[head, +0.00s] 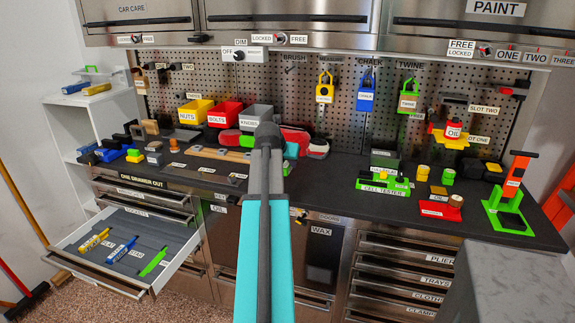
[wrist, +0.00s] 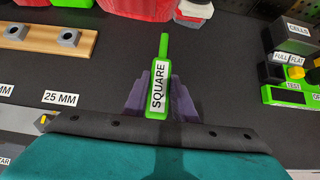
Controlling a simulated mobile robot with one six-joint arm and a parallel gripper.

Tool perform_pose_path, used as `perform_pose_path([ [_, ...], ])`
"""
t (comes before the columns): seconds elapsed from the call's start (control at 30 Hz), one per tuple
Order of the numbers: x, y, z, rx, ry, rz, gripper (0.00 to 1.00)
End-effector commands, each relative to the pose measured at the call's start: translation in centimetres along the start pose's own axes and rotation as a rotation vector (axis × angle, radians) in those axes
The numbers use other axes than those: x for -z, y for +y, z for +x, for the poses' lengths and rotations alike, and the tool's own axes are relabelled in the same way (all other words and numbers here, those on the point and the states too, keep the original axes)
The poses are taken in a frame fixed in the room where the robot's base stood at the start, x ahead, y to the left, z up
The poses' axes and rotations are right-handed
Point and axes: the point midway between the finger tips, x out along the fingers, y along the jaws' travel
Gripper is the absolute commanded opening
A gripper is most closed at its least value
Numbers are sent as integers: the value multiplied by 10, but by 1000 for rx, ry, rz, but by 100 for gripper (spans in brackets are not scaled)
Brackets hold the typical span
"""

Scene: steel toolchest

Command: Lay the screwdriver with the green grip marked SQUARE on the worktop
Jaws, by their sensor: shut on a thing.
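The screwdriver with the green grip marked SQUARE (wrist: 160,75) is between the fingers of my gripper (wrist: 160,98) in the wrist view. The gripper is shut on it, with the label facing the camera and the narrow green end pointing away from me. In the head view my gripper (head: 267,135) is over the dark worktop (head: 335,185), and my arm hides the screwdriver there. The worktop (wrist: 235,75) fills the background of the wrist view. I cannot tell whether the screwdriver touches it.
An open drawer (head: 73,238) at the lower left holds yellow, blue and green tools. A wooden rail with nuts (wrist: 45,40) lies left of my gripper.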

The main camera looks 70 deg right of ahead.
Motion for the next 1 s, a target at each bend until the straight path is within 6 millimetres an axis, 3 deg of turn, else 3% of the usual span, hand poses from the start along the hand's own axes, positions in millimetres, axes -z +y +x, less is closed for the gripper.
perform_pose_path([
  [0.3, -23, 10, 25, -1, -1, 0, 0],
  [1.0, -32, 15, 38, -1, 0, -2, 0],
])
